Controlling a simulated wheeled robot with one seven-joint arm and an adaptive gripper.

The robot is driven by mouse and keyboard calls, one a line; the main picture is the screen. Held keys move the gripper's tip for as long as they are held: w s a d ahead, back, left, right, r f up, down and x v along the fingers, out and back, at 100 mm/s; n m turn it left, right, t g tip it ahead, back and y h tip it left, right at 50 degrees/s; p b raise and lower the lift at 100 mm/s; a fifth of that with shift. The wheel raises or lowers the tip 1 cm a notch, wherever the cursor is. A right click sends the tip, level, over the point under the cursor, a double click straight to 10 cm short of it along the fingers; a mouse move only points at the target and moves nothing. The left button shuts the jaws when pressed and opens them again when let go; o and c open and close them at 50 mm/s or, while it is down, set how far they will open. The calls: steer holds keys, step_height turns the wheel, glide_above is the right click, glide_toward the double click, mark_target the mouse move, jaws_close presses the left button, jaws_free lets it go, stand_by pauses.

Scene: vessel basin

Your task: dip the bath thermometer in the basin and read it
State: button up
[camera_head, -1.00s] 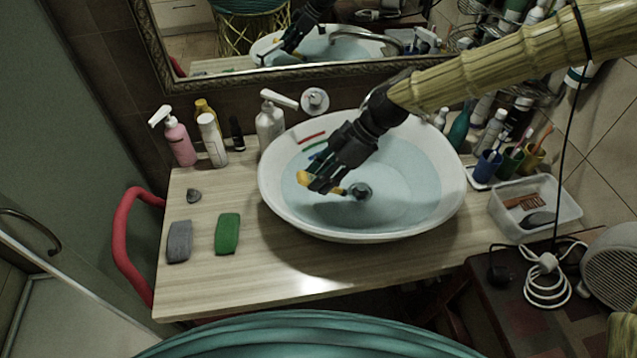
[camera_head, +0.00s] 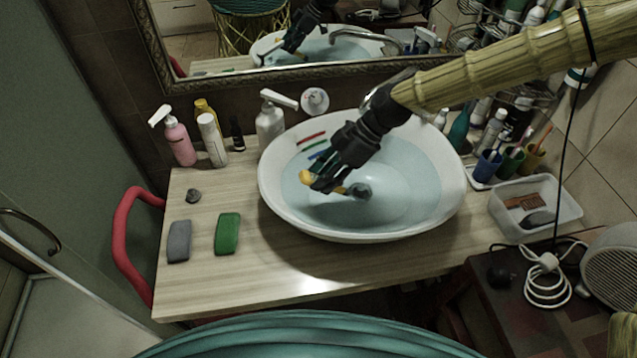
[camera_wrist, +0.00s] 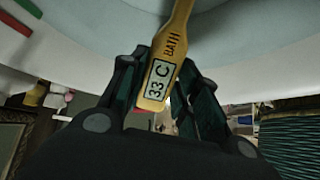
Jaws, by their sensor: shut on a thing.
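The yellow bath thermometer (camera_wrist: 175,45) is held between my gripper's fingers (camera_wrist: 168,85). In the wrist view its display reads "33 C", with the word "BATH" beside it. In the head view my gripper (camera_head: 325,180) is over the left part of the white basin (camera_head: 272,200), shut on the thermometer (camera_head: 305,177). The basin holds pale blue water (camera_head: 410,185). In the wrist view the thermometer's far end runs out of the top of the picture. I cannot tell how deep it reaches into the water.
Red, green and blue strips (camera_head: 311,137) mark the basin's inner left wall. A green block (camera_head: 228,234) and a grey block (camera_head: 179,241) lie on the wooden counter (camera_head: 270,275). Bottles stand at the back left. Cups and a clear tray (camera_head: 535,210) are on the right.

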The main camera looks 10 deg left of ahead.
steer(key=shift+s+a, duration=0.1)
steer(key=shift+a, duration=0.25)
steer(key=shift+r, duration=0.15)
step_height(320, 180, up, 11)
steer(key=p, duration=0.5)
steer(key=shift+p, duration=0.3)
stand_by(0.6)
steer(key=shift+r, duration=0.1)
stand_by(0.9)
steer(key=shift+r+p, duration=0.75)
steer(key=shift+r, duration=0.65)
